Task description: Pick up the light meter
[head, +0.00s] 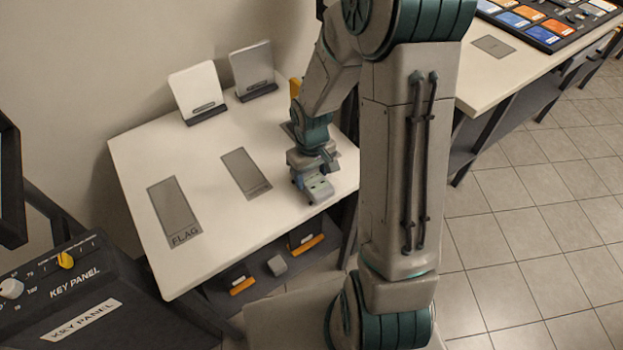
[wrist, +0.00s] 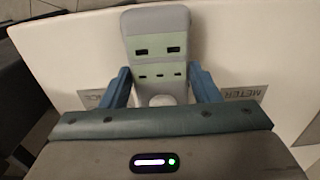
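The light meter (head: 318,188) is a grey device with a pale green face and dark slots. It is at the near right edge of the cream table, below my gripper (head: 312,170). In the wrist view the light meter (wrist: 158,55) lies between the two blue fingers of my gripper (wrist: 159,70), with a pale round dome at its near end. The fingertips are very close to its sides. I cannot tell whether they touch it or whether it is off the table. A grey marked patch with "METER" lettering (wrist: 243,93) is partly hidden under the meter and gripper.
The cream table (head: 215,240) has a "FLAG" patch (head: 175,212), another grey patch (head: 246,173) and two upright panels (head: 198,90) (head: 252,71) at the back. A key panel (head: 75,290) stands at lower left. Another table (head: 480,75) is at right.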

